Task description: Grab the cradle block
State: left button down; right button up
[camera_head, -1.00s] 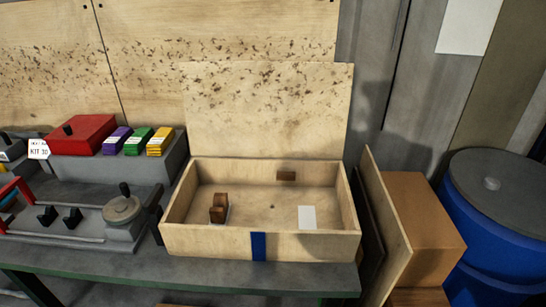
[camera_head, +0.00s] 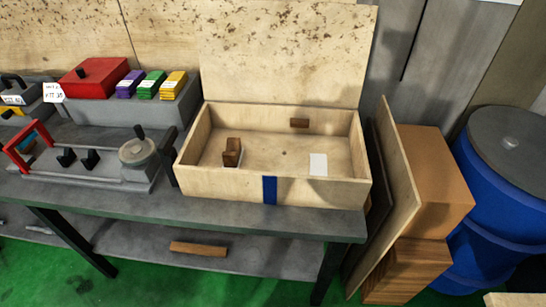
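A dark brown wooden block (camera_head: 232,152) with an uneven, notched top stands inside the open wooden box (camera_head: 225,187), at its left side; it looks like the cradle block. A smaller brown piece (camera_head: 299,123) is at the box's back wall. A white card (camera_head: 318,164) lies on the box floor at the right. Neither of my grippers is in view.
The box stands at the right end of a grey bench (camera_head: 130,197), lid raised. Left of it is a grinder-like machine (camera_head: 85,165) with a round wheel. A brown wooden bar (camera_head: 198,248) lies on the lower shelf. Cartons (camera_head: 435,190) and a blue barrel (camera_head: 500,215) stand right.

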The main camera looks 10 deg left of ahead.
aim_at(26, 150)
jog(key=u, duration=1.85)
jog(key=i+j+z, duration=0.1)
jog(key=z, duration=0.3)
jog(key=j+z, duration=0.25)
jog(key=z, duration=0.15)
jog(key=i+j+z, duration=0.2)
jog(key=j, duration=0.5)
jog(key=i+j+z, duration=0.2)
jog(key=j, duration=0.55)
jog(key=j+z, duration=0.2)
jog(key=j, duration=0.5)
